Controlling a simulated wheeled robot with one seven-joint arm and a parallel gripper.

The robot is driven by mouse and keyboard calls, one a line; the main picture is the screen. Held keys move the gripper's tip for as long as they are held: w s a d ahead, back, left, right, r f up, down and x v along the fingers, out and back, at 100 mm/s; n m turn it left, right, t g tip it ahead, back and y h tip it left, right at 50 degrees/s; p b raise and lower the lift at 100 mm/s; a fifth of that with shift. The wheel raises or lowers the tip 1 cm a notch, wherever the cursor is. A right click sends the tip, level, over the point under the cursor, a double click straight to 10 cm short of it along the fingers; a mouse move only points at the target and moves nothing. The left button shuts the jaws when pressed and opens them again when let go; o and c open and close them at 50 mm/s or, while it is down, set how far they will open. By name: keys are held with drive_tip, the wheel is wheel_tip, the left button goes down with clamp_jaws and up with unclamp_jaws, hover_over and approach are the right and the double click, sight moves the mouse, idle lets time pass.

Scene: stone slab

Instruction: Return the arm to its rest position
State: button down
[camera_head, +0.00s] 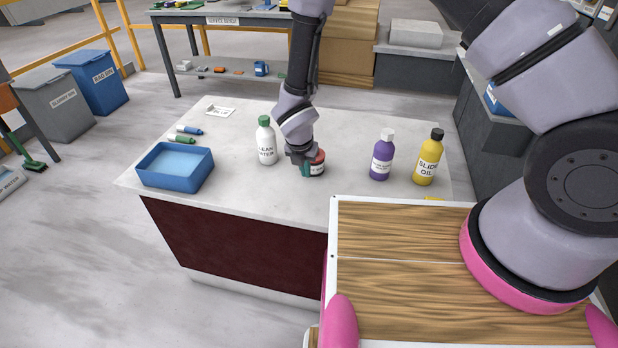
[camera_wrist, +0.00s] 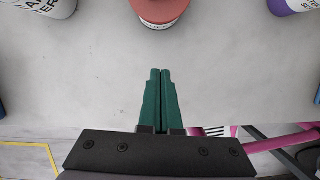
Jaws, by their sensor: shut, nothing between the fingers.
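My gripper (camera_wrist: 160,75) is shut and empty in the wrist view, its two green fingers together above the pale slab (camera_wrist: 100,70). In the head view my gripper (camera_head: 305,166) is low over the slab (camera_head: 240,195), at the left of a small red container with a label (camera_head: 317,164). The red container (camera_wrist: 159,10) also shows at the top edge of the wrist view, apart from the fingertips. My arm reaches down to the slab from above, away from my body.
A white bottle with a green cap (camera_head: 266,144) stands left of my gripper. A purple bottle (camera_head: 381,160) and a yellow oil bottle (camera_head: 428,162) stand to the right. The slab's front middle is clear.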

drive_tip(key=w+d+r+m, duration=0.2)
drive_tip(key=d+r+m, duration=0.4)
drive_tip(key=r, duration=0.5)
drive_tip(key=w+d+r+m+t, duration=0.1)
drive_tip(key=w+d+r+m, duration=0.1)
drive_tip(key=d+r+m, duration=0.6)
drive_tip(key=w+d+r+m, duration=0.25)
drive_tip(key=d+r, duration=0.25)
drive_tip(key=r, duration=0.8)
drive_tip(key=s+d+r+m+t+y, duration=0.1)
drive_tip(key=s+d+r+m, duration=0.5)
drive_tip(key=s+r+m, duration=0.3)
drive_tip(key=s+d+r+m+t+y, duration=0.1)
drive_tip(key=s+d+r+m, duration=0.6)
drive_tip(key=m, duration=0.5)
wheel_tip(320, 180, up, 2)
drive_tip(key=s, duration=0.2)
drive_tip(key=shift+s+r+t+y, duration=0.25)
drive_tip(key=shift+s+t+y, duration=0.1)
drive_tip(key=shift+t+y, duration=0.05)
